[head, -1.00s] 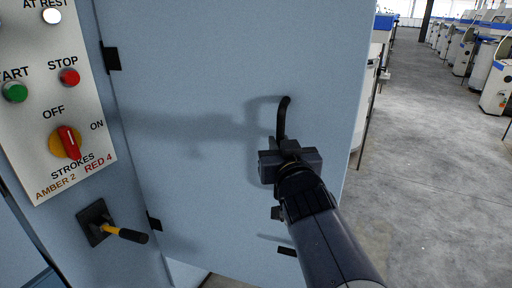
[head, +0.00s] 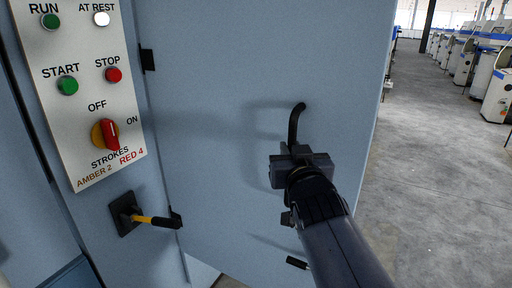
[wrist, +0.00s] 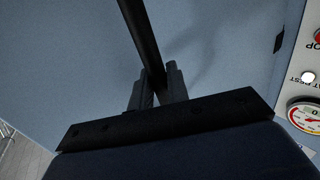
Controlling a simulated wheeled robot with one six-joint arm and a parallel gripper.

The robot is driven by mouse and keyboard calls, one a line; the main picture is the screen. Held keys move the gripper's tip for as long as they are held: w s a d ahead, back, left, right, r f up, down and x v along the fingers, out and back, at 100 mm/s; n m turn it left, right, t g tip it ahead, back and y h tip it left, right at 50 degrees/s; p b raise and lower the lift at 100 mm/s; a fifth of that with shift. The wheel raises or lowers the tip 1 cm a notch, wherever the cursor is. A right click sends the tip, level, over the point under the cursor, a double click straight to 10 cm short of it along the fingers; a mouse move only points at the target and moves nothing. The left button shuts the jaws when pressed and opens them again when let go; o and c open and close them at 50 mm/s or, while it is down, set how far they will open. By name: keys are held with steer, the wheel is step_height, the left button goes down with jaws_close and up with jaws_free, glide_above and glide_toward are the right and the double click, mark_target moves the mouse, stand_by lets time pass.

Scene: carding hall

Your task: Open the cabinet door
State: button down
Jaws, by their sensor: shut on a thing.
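The cabinet door (head: 225,120) is a large flat pale blue panel with black hinges on its left side. A black upright bar handle (head: 296,122) stands near its right edge. My gripper (head: 297,150) is shut on the lower part of this handle. In the wrist view the handle (wrist: 141,35) runs down between the two fingers of my gripper (wrist: 158,82). The fingers hide the handle's lower end. The door stands at an angle to the control panel's face; how wide the gap at its free edge is cannot be seen.
A control panel (head: 82,130) with buttons and a red switch is left of the door. A yellow-black lever (head: 150,221) sticks out below it. Open grey floor (head: 435,170) lies to the right, with rows of machines (head: 468,60) farther back.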

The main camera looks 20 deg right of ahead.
steer(key=shift+r, duration=0.2)
steer(key=c, duration=1.4)
jaws_free()
steer(key=shift+w+a+f, duration=0.1)
steer(key=shift+w, duration=0.05)
steer(key=shift+c, duration=0.2)
steer(key=shift+f, duration=0.15)
